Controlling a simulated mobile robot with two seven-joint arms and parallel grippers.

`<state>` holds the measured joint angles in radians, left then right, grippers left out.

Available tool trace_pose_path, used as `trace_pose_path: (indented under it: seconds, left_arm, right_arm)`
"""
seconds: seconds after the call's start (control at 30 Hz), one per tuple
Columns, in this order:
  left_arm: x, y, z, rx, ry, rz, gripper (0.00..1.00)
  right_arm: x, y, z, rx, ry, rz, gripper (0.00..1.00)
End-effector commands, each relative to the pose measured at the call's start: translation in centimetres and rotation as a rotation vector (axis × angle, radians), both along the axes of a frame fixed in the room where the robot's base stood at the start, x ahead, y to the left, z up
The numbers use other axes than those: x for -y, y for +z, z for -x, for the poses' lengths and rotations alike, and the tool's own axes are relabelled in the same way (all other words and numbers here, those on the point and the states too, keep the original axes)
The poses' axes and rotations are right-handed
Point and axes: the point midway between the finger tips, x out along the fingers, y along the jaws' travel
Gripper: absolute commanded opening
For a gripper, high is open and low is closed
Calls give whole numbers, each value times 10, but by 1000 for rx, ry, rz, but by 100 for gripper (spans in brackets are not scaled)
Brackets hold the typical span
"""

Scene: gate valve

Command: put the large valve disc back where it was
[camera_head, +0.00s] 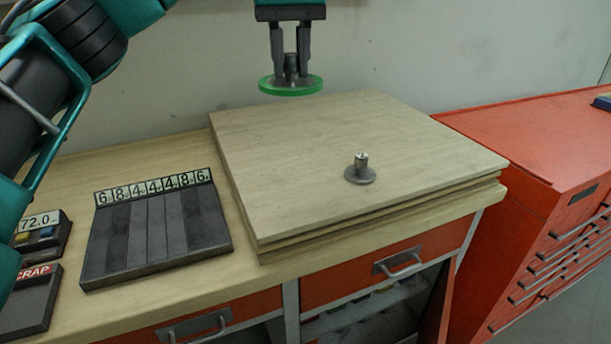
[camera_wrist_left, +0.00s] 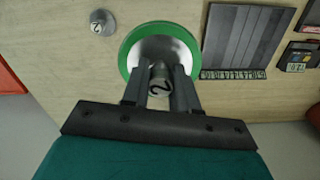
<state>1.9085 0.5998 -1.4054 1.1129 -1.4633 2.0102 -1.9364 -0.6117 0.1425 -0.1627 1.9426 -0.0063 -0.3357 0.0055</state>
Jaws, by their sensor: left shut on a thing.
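The large valve disc (camera_head: 290,89) has a green rim, a metallic face and a short grey stem. My left gripper (camera_head: 291,66) is shut on its stem and holds it level in the air above the back of the wooden boards. In the left wrist view, the disc (camera_wrist_left: 158,36) lies beyond the fingers of my left gripper (camera_wrist_left: 160,84), and the stem top bears a "2". A smaller grey disc with a stem (camera_head: 360,171) stands upright on the top board; it also shows in the left wrist view (camera_wrist_left: 101,22). My right gripper is not in view.
Stacked wooden boards (camera_head: 330,140) lie on the bench. Left of them is a dark grooved tray (camera_head: 155,235) with a row of number labels. A scrap tray (camera_head: 30,305) and a "72.0" device (camera_head: 42,232) stand farther left. A red cabinet (camera_head: 540,150) is at right.

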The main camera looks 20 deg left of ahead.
Motion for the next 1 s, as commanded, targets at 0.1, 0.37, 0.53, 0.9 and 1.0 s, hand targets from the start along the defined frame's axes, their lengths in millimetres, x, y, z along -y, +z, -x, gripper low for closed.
trace_pose_path:
  seconds: [0.1, 0.37, 0.53, 0.9, 1.0]
  left_arm:
    - [0, -7, 0, 2, -2, 1, 0]
    - [0, -66, 1, -1, -2, 1, 0]
    - [-1, -105, 1, 1, 0, -1, 0]
    - [0, -155, 1, 3, 1, 1, 0]
    - [0, -160, 1, 3, 0, 0, 0]
  right_arm:
    - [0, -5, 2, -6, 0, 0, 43]
    - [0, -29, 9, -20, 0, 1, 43]
    - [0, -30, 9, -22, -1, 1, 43]
    - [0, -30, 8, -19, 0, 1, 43]
    - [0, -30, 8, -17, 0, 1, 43]
